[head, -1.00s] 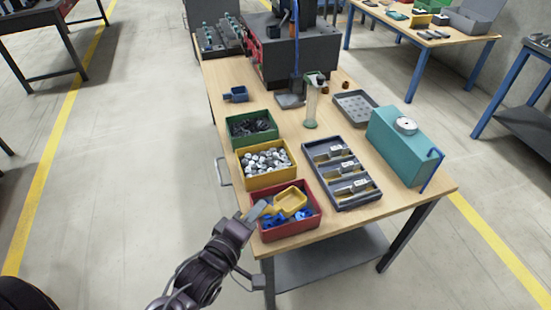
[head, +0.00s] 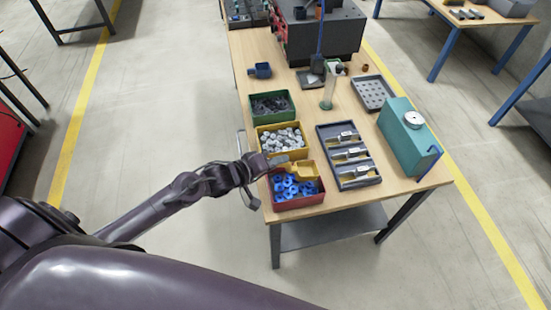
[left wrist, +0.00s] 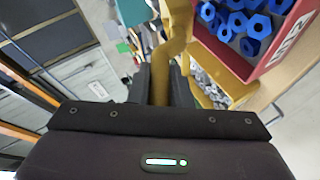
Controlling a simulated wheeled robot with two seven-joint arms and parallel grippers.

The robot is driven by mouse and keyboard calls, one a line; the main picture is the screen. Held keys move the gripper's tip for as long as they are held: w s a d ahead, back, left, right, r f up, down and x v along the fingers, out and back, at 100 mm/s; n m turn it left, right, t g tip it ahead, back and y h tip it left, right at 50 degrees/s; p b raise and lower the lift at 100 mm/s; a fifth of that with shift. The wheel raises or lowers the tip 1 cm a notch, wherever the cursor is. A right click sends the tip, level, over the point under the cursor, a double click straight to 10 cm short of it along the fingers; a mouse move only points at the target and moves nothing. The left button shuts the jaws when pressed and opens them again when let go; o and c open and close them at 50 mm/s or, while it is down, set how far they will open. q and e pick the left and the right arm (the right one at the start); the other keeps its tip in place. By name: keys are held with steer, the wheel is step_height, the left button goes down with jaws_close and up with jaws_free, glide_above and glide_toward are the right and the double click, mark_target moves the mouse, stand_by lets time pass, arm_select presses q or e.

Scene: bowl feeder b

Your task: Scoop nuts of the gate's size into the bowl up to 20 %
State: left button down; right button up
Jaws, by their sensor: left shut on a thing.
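My left gripper (head: 270,162) is shut on the handle of a yellow scoop (head: 303,171). In the head view the scoop is at the back edge of the red bin (head: 300,204), beside the yellow bin. The left wrist view shows the scoop's handle (left wrist: 161,80) between the fingers. I cannot tell whether the scoop holds anything. Large blue nuts (head: 292,187) lie in the red bin; they also show in the left wrist view (left wrist: 240,22). Silver nuts (head: 281,139) fill the yellow bin (head: 262,152). I cannot clearly make out the bowl or the gate. My right gripper is out of view.
A green bin (head: 273,119) holds dark parts. A grey tray with several compartments (head: 348,183), a teal box (head: 408,140), a clear cylinder (head: 328,95) and a small blue scoop (head: 262,70) stand on the table. A dark machine (head: 318,35) fills the back.

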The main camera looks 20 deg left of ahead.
arm_select(q)
step_height(320, 180, down, 7)
steer(key=b, duration=0.3)
steer(key=shift+w+d+f+g+b, duration=0.2)
steer(key=shift+g+b, duration=0.1)
steer(key=shift+b, duration=0.1)
stand_by(0.6)
steer(key=shift+r+b, duration=0.45)
steer(key=shift+r, duration=2.3)
steer(key=shift+s+a+r+p, duration=0.15)
steer(key=shift+r+p, duration=0.55)
steer(key=shift+r, duration=0.1)
steer(key=shift+s+a+r+t+h+p, duration=0.15)
steer(key=shift+r+t+p, duration=0.15)
steer(key=shift+r+p, duration=0.4)
steer(key=shift+s+a+r+t+h+p, duration=0.15)
steer(key=shift+r+t+p, duration=0.2)
steer(key=shift+r, duration=0.55)
